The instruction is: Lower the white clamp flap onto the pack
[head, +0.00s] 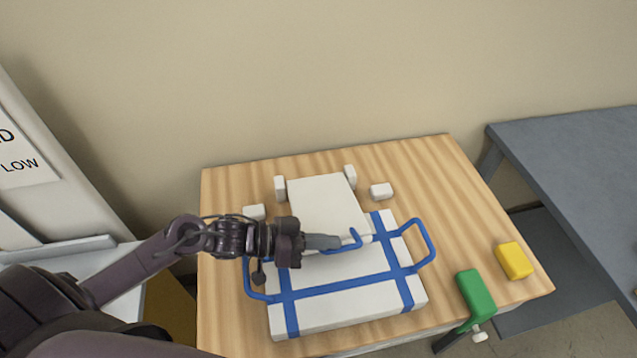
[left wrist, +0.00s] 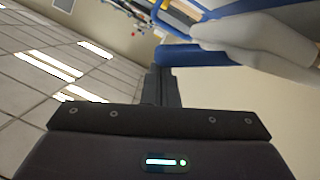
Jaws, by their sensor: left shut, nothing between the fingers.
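The white clamp flap (head: 322,203) stands between two white posts at the back of the wooden table. It slopes forward over the rear of the pack, and I cannot tell whether it touches. A small blue handle (head: 355,238) is at its front edge. The pack (head: 345,309) is a flat white block with blue straps and blue side loops. My left gripper (head: 338,242) is shut and empty at the flap's front edge, beside the blue handle; contact is unclear. In the left wrist view, the shut fingers (left wrist: 161,85) are just below a blue bar (left wrist: 200,55) and white parts. My right gripper is out of view.
Small white blocks (head: 381,191) lie beside the flap. A green clamp (head: 476,294) and a yellow block (head: 514,260) are at the table's right. A grey table (head: 570,150) stands further right. The wooden table's right rear is clear.

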